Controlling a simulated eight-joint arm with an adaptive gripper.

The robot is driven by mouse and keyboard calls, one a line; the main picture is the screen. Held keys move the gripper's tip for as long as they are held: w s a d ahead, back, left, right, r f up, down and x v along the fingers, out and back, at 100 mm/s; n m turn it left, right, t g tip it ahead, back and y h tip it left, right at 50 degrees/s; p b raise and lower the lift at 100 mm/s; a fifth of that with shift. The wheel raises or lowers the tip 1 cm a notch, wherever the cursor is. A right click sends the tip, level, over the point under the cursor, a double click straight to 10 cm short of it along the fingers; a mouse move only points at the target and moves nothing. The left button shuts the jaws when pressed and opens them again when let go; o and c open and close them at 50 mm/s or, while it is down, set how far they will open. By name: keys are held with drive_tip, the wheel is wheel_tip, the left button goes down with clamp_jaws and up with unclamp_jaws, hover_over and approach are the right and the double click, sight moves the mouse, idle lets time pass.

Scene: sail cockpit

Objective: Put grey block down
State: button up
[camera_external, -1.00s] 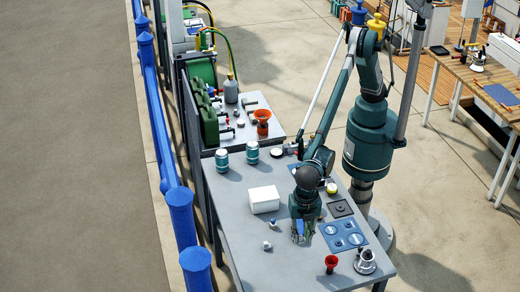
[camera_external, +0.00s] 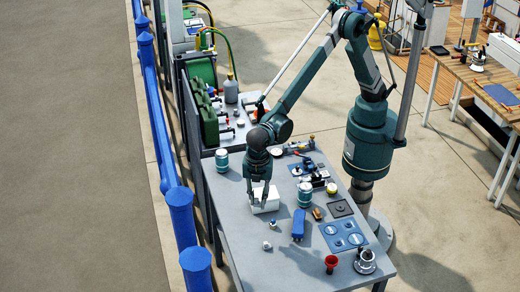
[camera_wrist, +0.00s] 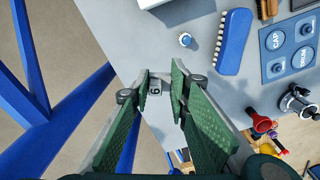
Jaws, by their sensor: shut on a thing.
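My gripper (camera_external: 265,204) is over the left part of the grey table (camera_external: 240,215), in front of the white box (camera_external: 268,193) in the outside view. Its fingers point down. In the wrist view the two green fingers (camera_wrist: 161,78) are nearly closed, with a small grey block (camera_wrist: 155,88) bearing a dark mark, like a 6 or 9, between their tips. I take the gripper as shut on this block. In the outside view the block is too small to make out. How high it is above the table is hard to tell.
A blue-topped small knob (camera_wrist: 185,39) and a blue brush (camera_wrist: 235,42) lie near the gripper. The table's front-left surface is mostly clear.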

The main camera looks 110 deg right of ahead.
drive_tip(key=w+d+m, duration=0.1)
drive_tip(key=d+m, duration=0.1)
drive_tip(key=d, duration=1.2)
drive_tip(key=w+d+m, duration=0.1)
drive_tip(key=d+m, duration=0.1)
drive_tip(key=d, duration=1.3)
drive_tip(key=w+d+m, duration=0.1)
drive_tip(key=d+m, duration=0.1)
drive_tip(key=d, duration=1.3)
drive_tip(key=shift+d+r+m, duration=0.15)
drive_tip(key=shift+d+m, duration=0.05)
drive_tip(key=shift+m, duration=0.1)
drive_tip(key=s+d+m, duration=0.2)
drive_tip(key=s+d, duration=0.2)
drive_tip(key=d, duration=0.6)
drive_tip(key=s+d+m, duration=0.1)
drive_tip(key=s+d, duration=0.3)
drive_tip(key=d, duration=0.6)
drive_tip(key=m, duration=0.4)
hover_over(246, 134)
drive_tip(key=shift+f, duration=2.8)
drive_tip(key=shift+a+f, duration=0.1)
drive_tip(key=shift+f, duration=0.05)
wheel_tip(246, 134, down, 14)
drive_tip(key=shift+r+b, duration=0.15)
drive_tip(key=shift+b, duration=0.2)
